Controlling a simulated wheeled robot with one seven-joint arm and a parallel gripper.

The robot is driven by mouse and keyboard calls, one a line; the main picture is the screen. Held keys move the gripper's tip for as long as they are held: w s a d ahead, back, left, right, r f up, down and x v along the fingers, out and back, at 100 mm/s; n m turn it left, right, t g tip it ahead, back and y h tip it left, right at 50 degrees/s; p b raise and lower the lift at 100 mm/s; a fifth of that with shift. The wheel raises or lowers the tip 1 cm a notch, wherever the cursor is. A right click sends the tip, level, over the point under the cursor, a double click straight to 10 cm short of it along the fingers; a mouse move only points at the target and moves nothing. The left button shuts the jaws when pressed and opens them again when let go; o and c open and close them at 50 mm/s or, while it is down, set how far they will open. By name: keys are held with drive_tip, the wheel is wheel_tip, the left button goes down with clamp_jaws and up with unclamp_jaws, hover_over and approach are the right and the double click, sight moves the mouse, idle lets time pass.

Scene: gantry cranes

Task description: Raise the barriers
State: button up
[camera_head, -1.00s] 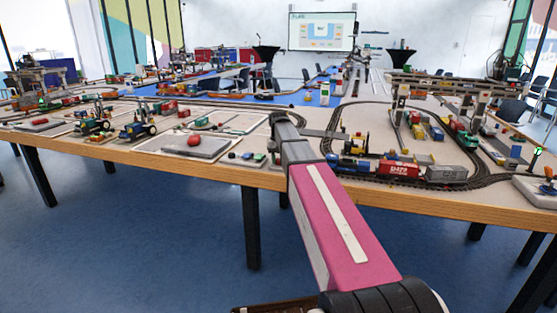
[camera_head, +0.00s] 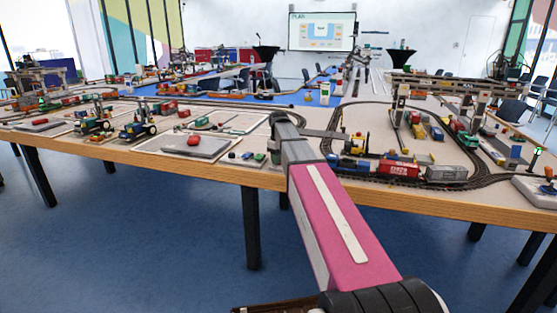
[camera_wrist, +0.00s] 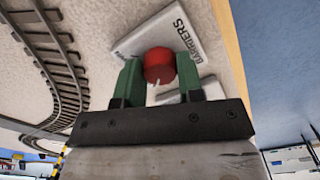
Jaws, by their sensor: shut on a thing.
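A red knob (camera_wrist: 159,62) stands on a pale panel (camera_wrist: 185,22) lettered BARRIERS in the wrist view. My gripper (camera_wrist: 160,78) has its green fingers on either side of the knob and is shut on it. A small white mark shows on the knob's near side. In the head view my arm reaches over the table's front edge and hides the knob and panel. A yellow-and-black striped piece (camera_wrist: 61,158) shows small at the lower left of the wrist view; I cannot tell if it is a barrier.
Model track (camera_wrist: 62,75) curves left of the panel. The table edge (camera_wrist: 231,45) is close on the right. A red wagon (camera_head: 398,169) and a grey wagon (camera_head: 446,173) stand right of my arm. A flat panel with a red button (camera_head: 193,141) lies to the left.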

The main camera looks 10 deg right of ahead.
idle(0.5)
drive_tip(key=o, duration=0.9)
drive_tip(key=shift+r, duration=0.1)
wheel_tip(320, 180, up, 11)
drive_tip(key=shift+f, duration=0.15)
